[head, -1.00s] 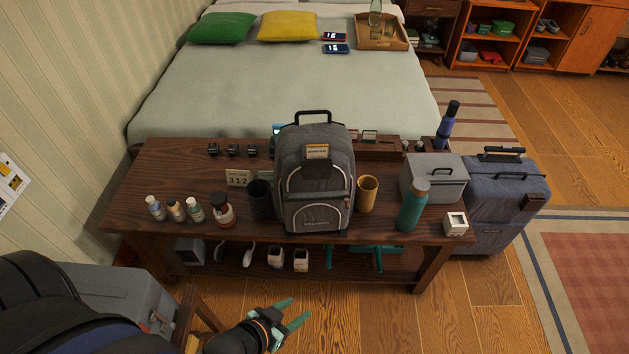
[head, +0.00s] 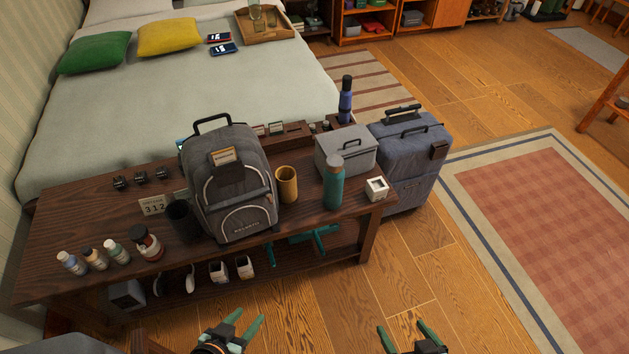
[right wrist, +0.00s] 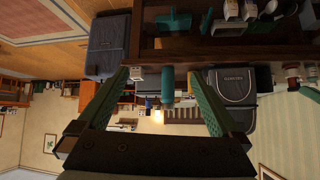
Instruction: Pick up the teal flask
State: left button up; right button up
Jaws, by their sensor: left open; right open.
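The teal flask (head: 334,184) stands upright near the right front edge of the dark wooden bench, with a brown cap. It also shows between the fingers in the right wrist view (right wrist: 167,86), which is upside down; the flask is beyond the fingertips, not touched. My left gripper (head: 247,324) is open and empty in front of the bench, at the bottom of the head view. My right gripper (head: 402,330) is open and empty, lower and to the right of the flask, in front of the bench.
A grey backpack (head: 231,185), a tan cup (head: 287,185), a grey case (head: 346,150) and a small white box (head: 376,189) surround the flask on the bench (head: 330,224). A blue-grey suitcase (head: 415,165) stands at the bench's right end.

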aim_at(333, 174)
jog(key=i+l, duration=0.5)
jog(key=l, duration=0.15)
jog(key=i+l+u, duration=0.35)
jog(key=l+u, duration=0.15)
jog(key=l, duration=0.2)
jog(key=i+j+u, duration=0.15)
jog(key=u, duration=0.25)
jog(key=i+u, duration=0.4)
jog(key=k+j, duration=0.05)
